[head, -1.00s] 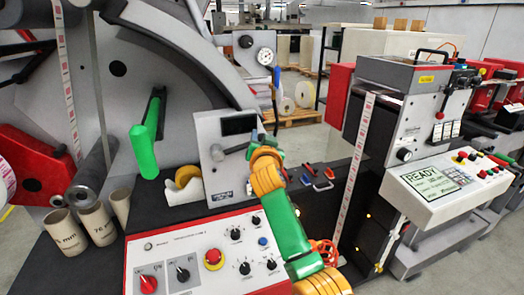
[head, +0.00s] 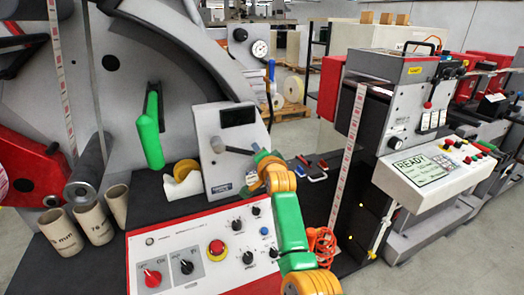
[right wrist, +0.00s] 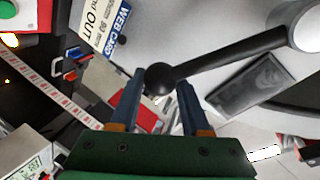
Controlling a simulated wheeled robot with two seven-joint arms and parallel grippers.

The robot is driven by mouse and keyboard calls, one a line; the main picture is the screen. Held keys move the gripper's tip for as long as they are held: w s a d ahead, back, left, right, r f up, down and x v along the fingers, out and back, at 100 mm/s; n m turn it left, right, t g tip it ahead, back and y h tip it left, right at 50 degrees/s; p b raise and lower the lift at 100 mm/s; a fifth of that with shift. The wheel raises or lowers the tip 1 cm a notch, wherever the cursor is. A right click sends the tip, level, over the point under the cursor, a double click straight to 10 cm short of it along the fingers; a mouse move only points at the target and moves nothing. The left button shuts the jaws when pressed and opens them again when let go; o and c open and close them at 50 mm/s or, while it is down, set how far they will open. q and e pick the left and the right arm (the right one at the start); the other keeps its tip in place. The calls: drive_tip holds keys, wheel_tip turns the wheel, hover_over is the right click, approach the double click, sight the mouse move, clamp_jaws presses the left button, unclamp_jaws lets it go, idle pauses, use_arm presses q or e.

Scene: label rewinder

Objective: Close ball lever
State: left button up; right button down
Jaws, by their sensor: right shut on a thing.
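The ball lever (head: 238,150) is on the front of a grey box with a dark display. Its grey hub is at the left, and its dark arm points right and slightly down in the head view. The right wrist view shows its black ball (right wrist: 160,78) between the two blue fingers of my right gripper (right wrist: 160,92), which is shut on it. In the head view my right gripper (head: 259,156) is at the lever's right end, and the ball is hidden there. My left gripper is not in view.
A control panel (head: 205,235) with knobs and a red stop button lies below the box. A green handle (head: 150,135) hangs left of it. Cardboard cores (head: 92,225) stand at the lower left. A label web (head: 348,150) runs at the right.

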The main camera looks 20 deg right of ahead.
drive_tip(key=shift+a+f, duration=0.15)
drive_tip(key=shift+f, duration=0.2)
drive_tip(key=shift+c, duration=1.9)
unclamp_jaws()
drive_tip(key=shift+w+a, duration=0.15)
drive_tip(key=shift+a, duration=0.15)
drive_tip(key=shift+s+r, duration=0.2)
drive_tip(key=shift+s, duration=0.45)
drive_tip(key=shift+b+v, duration=0.6)
drive_tip(key=shift+v, duration=2.35)
drive_tip(key=shift+w, duration=0.1)
